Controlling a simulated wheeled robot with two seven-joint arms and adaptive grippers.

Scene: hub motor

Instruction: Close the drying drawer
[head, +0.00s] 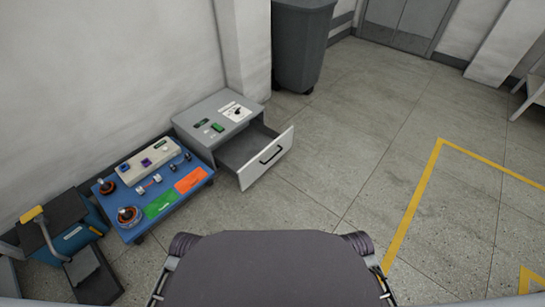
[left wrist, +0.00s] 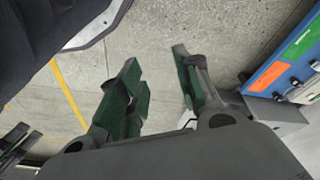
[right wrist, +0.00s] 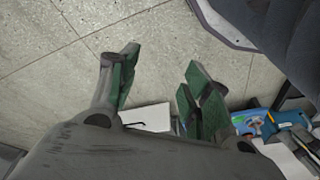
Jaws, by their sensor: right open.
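The drying drawer (head: 246,149) stands pulled out of a grey cabinet (head: 188,122) by the wall. Its white front (head: 271,163) has a dark bar handle (head: 271,154) and faces right in the head view. The inside that shows looks empty. In the right wrist view, part of a white panel (right wrist: 146,116), seemingly the drawer front, shows behind the fingers. My left gripper (left wrist: 157,62) is open with nothing between its fingers. My right gripper (right wrist: 163,60) is open and empty, apart from the panel. Neither gripper's fingers can be made out in the head view.
A blue workbench (head: 187,197) with a green mat, an orange mat and several parts adjoins the cabinet on the left. A grey bin (head: 299,45) stands behind. Tools and a blue box (head: 72,238) are at far left. The floor (head: 345,150) right of the drawer is clear.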

